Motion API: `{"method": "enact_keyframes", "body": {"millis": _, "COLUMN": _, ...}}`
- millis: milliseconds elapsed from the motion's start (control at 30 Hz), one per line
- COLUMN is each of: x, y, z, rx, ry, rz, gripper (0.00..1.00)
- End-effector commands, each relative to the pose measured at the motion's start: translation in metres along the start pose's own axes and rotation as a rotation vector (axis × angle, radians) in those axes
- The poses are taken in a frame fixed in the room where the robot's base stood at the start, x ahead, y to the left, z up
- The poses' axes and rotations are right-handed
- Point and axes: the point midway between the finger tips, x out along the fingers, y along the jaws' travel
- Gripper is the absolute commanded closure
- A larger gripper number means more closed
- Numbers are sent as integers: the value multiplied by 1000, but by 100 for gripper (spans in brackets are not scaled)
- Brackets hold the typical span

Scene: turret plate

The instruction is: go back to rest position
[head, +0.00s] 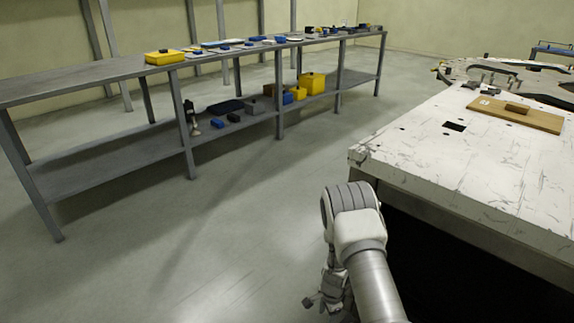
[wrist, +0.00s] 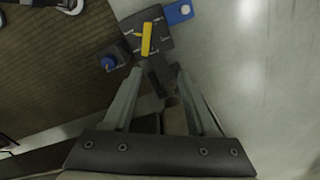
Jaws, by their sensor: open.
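My gripper (wrist: 160,80) is open in the wrist view, its two grey fingers spread apart. A dark object with a yellow bar (wrist: 147,38) and blue parts on either side shows just beyond the fingertips. I cannot tell whether a finger touches it, nor whether it is part of my own body. In the head view my arm hangs down beside the white table's near corner. Its lower end is partly hidden behind the arm links.
A scratched white table (head: 420,150) stands at right, carrying a wooden board (head: 540,121) with a brown block (head: 517,108). A long grey shelf (head: 100,78) at left holds a yellow bin (head: 165,57) and several small items. Grey floor (head: 250,200) between them is clear.

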Motion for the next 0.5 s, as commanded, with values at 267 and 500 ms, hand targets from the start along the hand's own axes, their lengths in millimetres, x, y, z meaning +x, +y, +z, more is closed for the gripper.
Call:
{"method": "enact_keyframes", "body": {"millis": 267, "x": -121, "y": -41, "z": 5, "rx": -168, "ry": -23, "rz": -92, "gripper": 43}}
{"method": "enact_keyframes", "body": {"millis": 500, "x": -219, "y": -49, "z": 13, "rx": -321, "ry": -20, "rz": -158, "gripper": 43}}
